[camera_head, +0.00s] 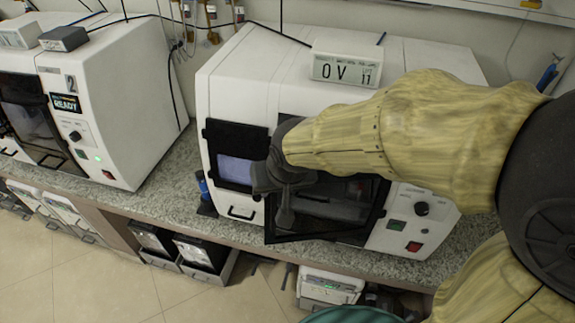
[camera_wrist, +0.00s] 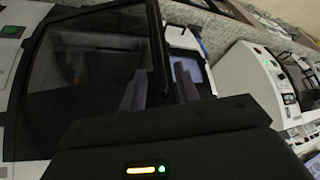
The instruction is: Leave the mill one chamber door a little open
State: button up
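The white mill (camera_head: 260,75) in the middle of the head view has a dark-framed chamber door (camera_head: 310,237) on its front. Machine 2 stands to the left; this mill's own number is hidden. The door appears to stand out from the front, partly open, but the gap's size is unclear. My gripper (camera_head: 285,208) is at the door's left side. In the wrist view, my gripper's fingers (camera_wrist: 160,90) are apart, with the dark edge of the door (camera_wrist: 80,75) between or just beyond them. Contact is not clear. My arm hides the mill's upper front.
A second white mill (camera_head: 105,75) marked 2 stands left on the same granite counter (camera_head: 180,165). A display box (camera_head: 345,70) sits on the middle mill. A blue bottle (camera_head: 204,188) stands beside it. Drawers and boxes lie below the counter; floor is clear at front left.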

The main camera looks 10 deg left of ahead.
jog(key=b+v, duration=0.1)
jog(key=v, duration=1.2)
jog(key=shift+s+r+b, duration=0.2)
jog(key=shift+r+b, duration=0.1)
jog(key=shift+d, duration=0.15)
jog(key=w+d+f+m+g+h, duration=0.1)
jog(key=w+d+f+m+h, duration=0.1)
jog(key=d+f, duration=1.6)
notch_tip(320, 180, down, 4)
jog(key=shift+d+r+m+h, duration=0.2)
jog(key=shift+d+m+h, duration=0.15)
jog(key=shift+m, duration=0.55)
